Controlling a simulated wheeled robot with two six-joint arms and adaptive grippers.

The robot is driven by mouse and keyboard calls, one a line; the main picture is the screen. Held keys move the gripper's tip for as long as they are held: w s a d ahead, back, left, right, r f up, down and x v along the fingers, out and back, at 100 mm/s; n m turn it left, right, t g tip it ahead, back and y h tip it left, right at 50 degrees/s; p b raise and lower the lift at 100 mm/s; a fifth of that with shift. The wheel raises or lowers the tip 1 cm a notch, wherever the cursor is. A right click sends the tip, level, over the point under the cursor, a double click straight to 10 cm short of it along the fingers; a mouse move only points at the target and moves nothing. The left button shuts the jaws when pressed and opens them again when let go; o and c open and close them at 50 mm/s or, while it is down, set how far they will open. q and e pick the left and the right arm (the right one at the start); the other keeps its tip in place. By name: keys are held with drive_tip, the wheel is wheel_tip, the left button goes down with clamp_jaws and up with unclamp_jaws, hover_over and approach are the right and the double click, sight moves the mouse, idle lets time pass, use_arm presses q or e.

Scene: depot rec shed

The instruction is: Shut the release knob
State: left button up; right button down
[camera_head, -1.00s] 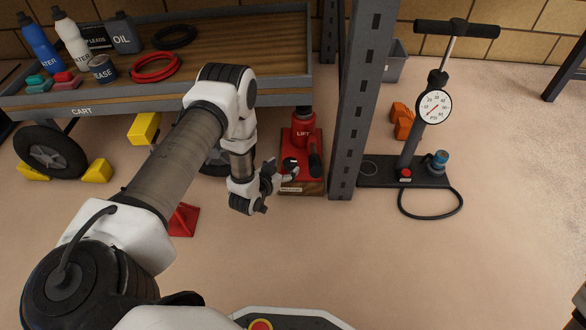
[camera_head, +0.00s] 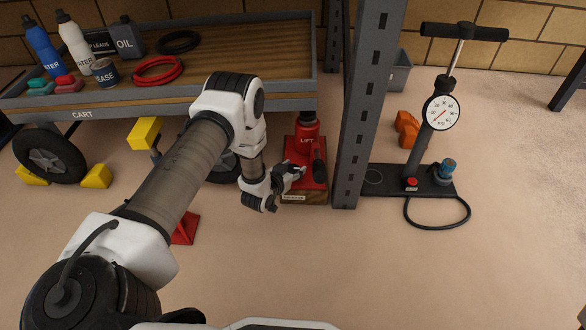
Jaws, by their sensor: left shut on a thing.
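The red bottle jack marked LIFT (camera_head: 308,133) stands on a wooden block (camera_head: 303,198) under the right end of the cart. My left gripper (camera_head: 296,173) reaches in from the left and is shut on the release knob at the front left of the jack's base. The fingers hide the knob, so its angle cannot be read. A dark socket or lever (camera_head: 319,168) stands at the jack's right front. My right gripper is not in view.
The cart (camera_head: 250,104) carries bottles, a tin and cable coils. A grey slotted post (camera_head: 362,110) rises close to the jack's right. Beyond it is a floor pump with a gauge (camera_head: 441,112). A red stand (camera_head: 186,229) is partly behind my arm. The floor in front is clear.

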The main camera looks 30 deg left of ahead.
use_arm(q)
drive_tip(key=shift+r+m+h+p, duration=0.1)
drive_tip(key=shift+m+h+p, duration=0.4)
drive_tip(key=shift+h, duration=0.1)
drive_tip(key=shift+a+m+h+p, duration=0.1)
drive_tip(key=shift+m+h+p, duration=0.35)
drive_tip(key=shift+m+h, duration=0.6)
drive_tip(key=shift+m+g+h, duration=0.6)
drive_tip(key=shift+m+h, duration=0.85)
drive_tip(key=shift+h, duration=0.3)
drive_tip(key=o, duration=1.2)
drive_tip(key=shift+c, duration=0.2)
